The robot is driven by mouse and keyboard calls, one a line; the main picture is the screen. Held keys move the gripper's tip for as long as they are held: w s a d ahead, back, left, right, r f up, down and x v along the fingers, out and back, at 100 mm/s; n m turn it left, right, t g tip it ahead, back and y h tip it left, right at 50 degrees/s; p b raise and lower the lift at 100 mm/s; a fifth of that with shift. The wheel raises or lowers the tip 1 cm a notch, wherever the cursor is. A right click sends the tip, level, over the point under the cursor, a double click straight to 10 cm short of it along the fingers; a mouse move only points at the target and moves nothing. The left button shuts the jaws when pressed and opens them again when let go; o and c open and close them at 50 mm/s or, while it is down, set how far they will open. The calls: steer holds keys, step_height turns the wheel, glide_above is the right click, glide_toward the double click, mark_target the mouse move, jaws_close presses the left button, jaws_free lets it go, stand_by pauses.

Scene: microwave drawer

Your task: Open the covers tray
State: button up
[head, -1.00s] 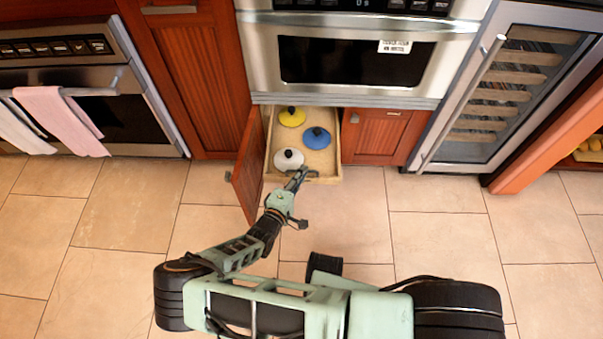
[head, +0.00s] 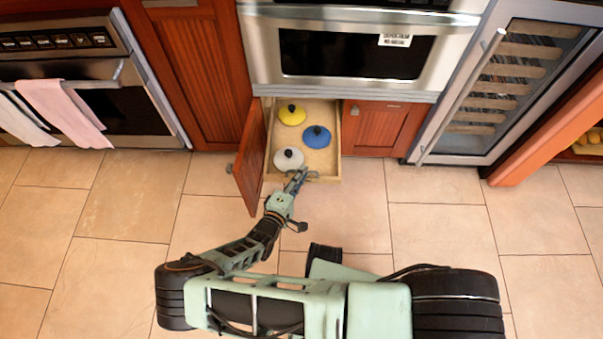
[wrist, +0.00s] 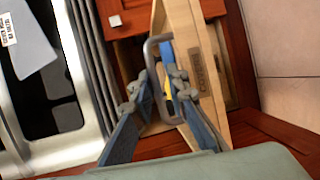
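The covers tray is a pale wooden drawer (head: 336,152) below the microwave, standing well out of its cabinet. It holds a yellow cover (head: 292,115), a blue cover (head: 316,137) and a white cover (head: 288,158). My gripper (head: 298,173) is at the front of the tray. In the wrist view, my gripper's fingers (wrist: 158,75) stand apart, one on each side of the grey U-shaped handle (wrist: 153,60). The wooden front (wrist: 207,75) carries a small label that I cannot read. Whether the fingers touch the handle is hard to tell.
A red cabinet door (head: 250,158) stands open along the tray's left side. The microwave (head: 355,52) is above, and a closed red cabinet door (head: 378,130) is at right. A wine cooler (head: 480,100) stands farther right. The tiled floor (head: 440,215) is clear.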

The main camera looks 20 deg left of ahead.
steer(key=shift+r, duration=0.1)
step_height(320, 180, up, 4)
steer(key=shift+w+r, duration=0.1)
steer(key=o, duration=1.5)
step_height(320, 180, up, 4)
steer(key=shift+w+r, duration=0.1)
steer(key=shift+r, duration=0.05)
steer(key=o, duration=0.3)
steer(key=shift+a+r, duration=0.1)
steer(key=shift+r, duration=0.85)
steer(key=shift+s+r, duration=0.15)
steer(key=shift+s, duration=0.05)
steer(key=c, duration=0.8)
steer(key=shift+f, duration=0.2)
steer(key=c, duration=1)
steer(key=shift+f, duration=0.1)
